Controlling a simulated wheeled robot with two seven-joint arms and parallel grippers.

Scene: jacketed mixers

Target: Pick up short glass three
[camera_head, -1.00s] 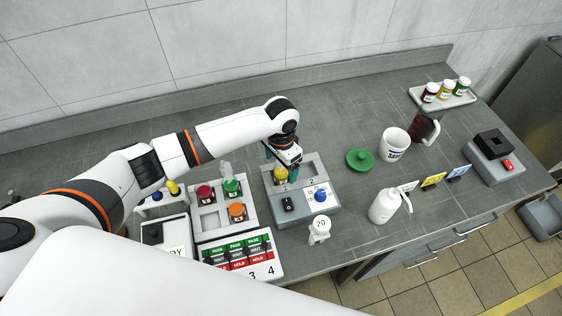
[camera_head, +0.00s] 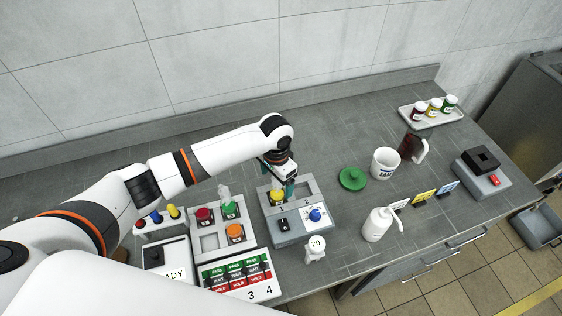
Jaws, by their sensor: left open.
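No thing here can be read as short glass three. The nearest candidate to my gripper is a small yellow-topped vessel (camera_head: 277,196) in the left bay of a grey two-place station (camera_head: 318,230). My left gripper (camera_head: 279,180) is open above and around the top of this vessel, one teal finger at its right. I cannot tell whether the fingers touch it. Red, green and orange-topped vessels (camera_head: 235,231) sit in a grey rack (camera_head: 208,243) to the left. My right gripper is not in view.
A white jug (camera_head: 376,225), a green lid (camera_head: 352,178), a white mug (camera_head: 384,163) and a dark red pitcher (camera_head: 412,148) stand right of the station. A tray of jars (camera_head: 432,118) is at the back right. A white piece marked 20 (camera_head: 315,250) stands in front.

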